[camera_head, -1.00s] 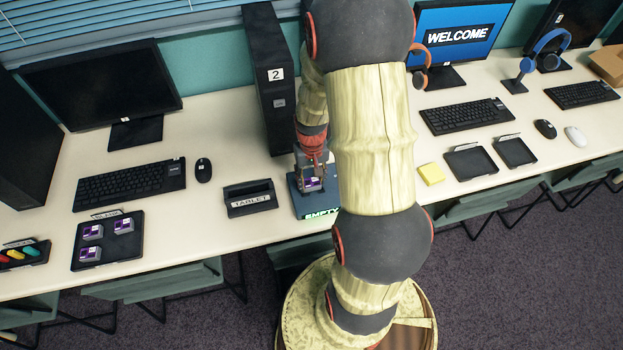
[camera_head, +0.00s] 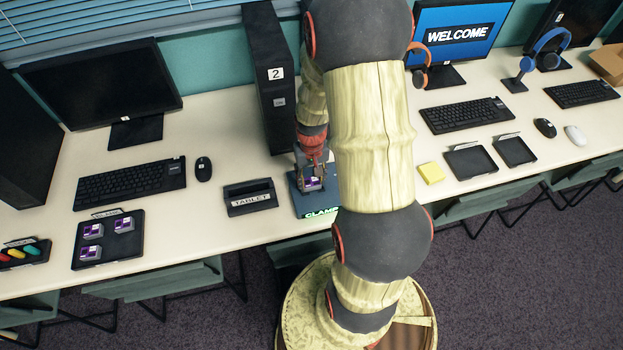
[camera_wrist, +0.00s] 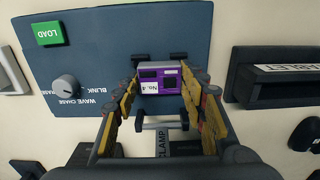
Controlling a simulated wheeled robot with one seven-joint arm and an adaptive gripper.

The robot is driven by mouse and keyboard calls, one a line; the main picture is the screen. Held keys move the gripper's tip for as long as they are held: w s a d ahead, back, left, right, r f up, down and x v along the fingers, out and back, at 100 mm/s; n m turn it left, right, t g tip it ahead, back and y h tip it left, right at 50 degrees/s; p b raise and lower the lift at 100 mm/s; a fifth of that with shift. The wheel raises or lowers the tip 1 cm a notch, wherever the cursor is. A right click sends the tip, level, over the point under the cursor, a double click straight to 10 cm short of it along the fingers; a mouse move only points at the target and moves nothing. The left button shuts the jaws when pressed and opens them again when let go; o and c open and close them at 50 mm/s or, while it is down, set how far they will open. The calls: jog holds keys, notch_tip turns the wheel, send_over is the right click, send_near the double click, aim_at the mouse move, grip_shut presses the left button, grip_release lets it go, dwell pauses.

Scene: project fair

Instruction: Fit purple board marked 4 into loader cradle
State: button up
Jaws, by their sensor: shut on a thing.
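The purple board (camera_wrist: 167,74) bears a white "No.4" label and lies between my fingertips in the wrist view. It also shows small in the head view (camera_head: 312,183). My gripper (camera_wrist: 163,84) is shut on the board, a finger at either side; it also shows in the head view (camera_head: 311,178). The board sits at the loader's cradle, between dark posts on the blue loader (camera_wrist: 100,50). Whether it is fully seated I cannot tell. A clamp handle (camera_wrist: 167,126) with a "CLAMP" label lies just in front of it. The loader also shows in the head view (camera_head: 300,203).
The loader has a green LOAD button (camera_wrist: 48,33) and a grey knob (camera_wrist: 66,88). A tablet stand (camera_head: 250,197) is close at its left. A black tray (camera_head: 82,260) holds several purple boards farther left. A tall computer tower (camera_head: 268,100) stands behind.

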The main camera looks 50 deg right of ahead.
dwell(0.4)
jog(key=o, duration=1.2)
jog(key=shift+r+p, duration=2.95)
jog(key=shift+r, duration=0.55)
